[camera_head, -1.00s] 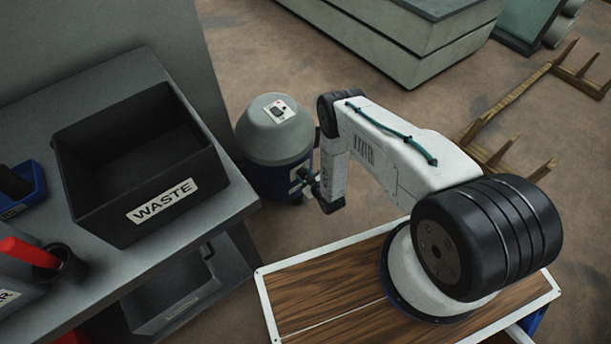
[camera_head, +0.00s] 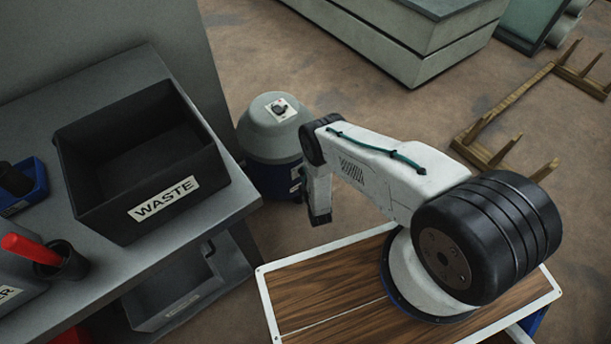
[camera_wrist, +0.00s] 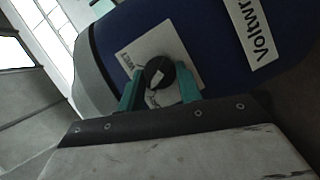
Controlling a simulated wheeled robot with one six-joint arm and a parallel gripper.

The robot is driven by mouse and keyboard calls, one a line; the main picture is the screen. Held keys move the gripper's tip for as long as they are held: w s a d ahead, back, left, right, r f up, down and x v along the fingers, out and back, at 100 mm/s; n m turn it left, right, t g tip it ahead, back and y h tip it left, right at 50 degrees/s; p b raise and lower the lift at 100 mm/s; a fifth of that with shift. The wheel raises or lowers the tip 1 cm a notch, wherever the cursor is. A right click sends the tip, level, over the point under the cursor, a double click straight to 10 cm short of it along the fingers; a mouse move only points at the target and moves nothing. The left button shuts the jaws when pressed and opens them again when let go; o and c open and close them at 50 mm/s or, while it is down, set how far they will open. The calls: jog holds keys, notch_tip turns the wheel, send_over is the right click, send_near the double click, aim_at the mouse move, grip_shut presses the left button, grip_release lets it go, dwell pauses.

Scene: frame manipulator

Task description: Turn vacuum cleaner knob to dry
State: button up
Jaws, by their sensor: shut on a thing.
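The vacuum cleaner (camera_head: 273,140) stands on the floor, with a grey domed lid and a dark blue body. In the wrist view its blue body (camera_wrist: 208,50) carries a white label plate (camera_wrist: 135,55) with a round black knob (camera_wrist: 158,70). My gripper (camera_wrist: 160,76) is shut on the knob, with one teal finger on each side. A pale mark shows on the knob's face. The lettering on the plate is too small to read, so the setting cannot be told. In the head view my arm hides the gripper and this knob. A dark control on a white plate (camera_head: 281,107) tops the lid.
A grey bench (camera_head: 95,270) with a black WASTE bin (camera_head: 150,205) stands close left of the vacuum. My wood-topped base is at the front. A large grey cabinet (camera_head: 400,40) and wooden racks (camera_head: 520,100) are behind. Open floor lies between them.

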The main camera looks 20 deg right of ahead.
jog(key=shift+a+n+t, duration=0.1)
jog(key=shift+n+t, duration=0.3)
jog(key=shift+n, duration=0.4)
jog(key=o, duration=1)
jog(key=s, duration=0.7)
jog(key=shift+s+a+r, duration=0.25)
jog(key=shift+s, duration=0.15)
